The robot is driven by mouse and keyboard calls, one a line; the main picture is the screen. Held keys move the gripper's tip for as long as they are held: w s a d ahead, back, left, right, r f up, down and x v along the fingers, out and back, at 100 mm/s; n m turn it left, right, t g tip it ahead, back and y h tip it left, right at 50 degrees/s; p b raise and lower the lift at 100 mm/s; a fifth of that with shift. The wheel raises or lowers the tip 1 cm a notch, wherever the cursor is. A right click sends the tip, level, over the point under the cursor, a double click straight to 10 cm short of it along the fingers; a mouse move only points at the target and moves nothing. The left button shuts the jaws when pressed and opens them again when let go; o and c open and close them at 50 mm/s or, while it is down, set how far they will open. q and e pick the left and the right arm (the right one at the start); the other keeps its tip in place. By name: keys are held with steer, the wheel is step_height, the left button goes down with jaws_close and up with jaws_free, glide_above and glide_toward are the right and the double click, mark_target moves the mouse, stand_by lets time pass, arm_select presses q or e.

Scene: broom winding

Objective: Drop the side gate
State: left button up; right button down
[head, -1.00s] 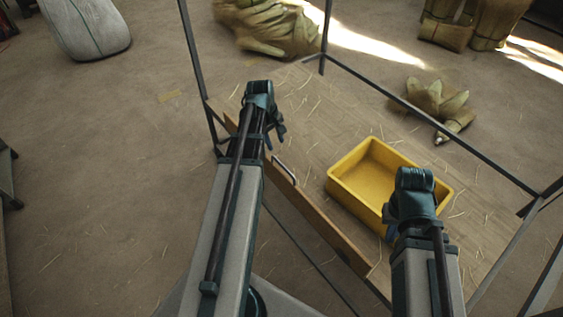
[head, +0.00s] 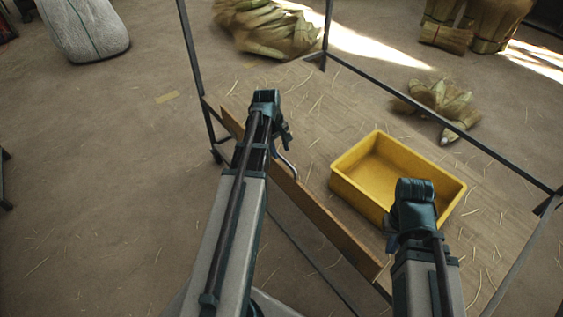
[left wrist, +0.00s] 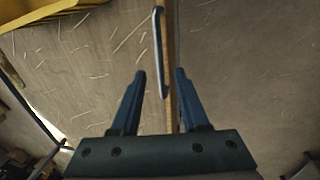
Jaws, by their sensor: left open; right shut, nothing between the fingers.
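The side gate (head: 318,213) is a long wooden board standing upright along the near left edge of the framed table. A curved metal handle (head: 287,163) sits on it. In the left wrist view the gate shows edge-on as a thin strip (left wrist: 171,70), with the handle (left wrist: 158,50) beside it. My left gripper (head: 283,135) is over the gate close to the handle. Its fingers (left wrist: 160,85) are open, with the gate's strip and the handle's end between them in the picture; contact cannot be told. My right gripper (head: 391,232) is shut and empty by the yellow bin, mostly hidden by its wrist.
A yellow bin (head: 352,184) stands on the straw-strewn tabletop (head: 308,112). Thin metal posts (head: 190,65) and a rail (head: 440,122) frame the table. Bundles of bristle (head: 265,30) and a pale sack (head: 85,28) lie on the floor beyond.

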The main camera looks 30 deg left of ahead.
mark_target(283, 158)
arm_select(q)
steer(key=f, duration=0.1)
steer(key=f+b, duration=0.2)
steer(key=shift+w+d+f, duration=0.15)
steer(key=shift+w+f, duration=0.05)
steer(key=shift+w, duration=0.1)
arm_select(e)
step_height(283, 158, down, 4)
steer(key=shift+r, duration=0.25)
arm_select(q)
jaws_close()
stand_by(0.8)
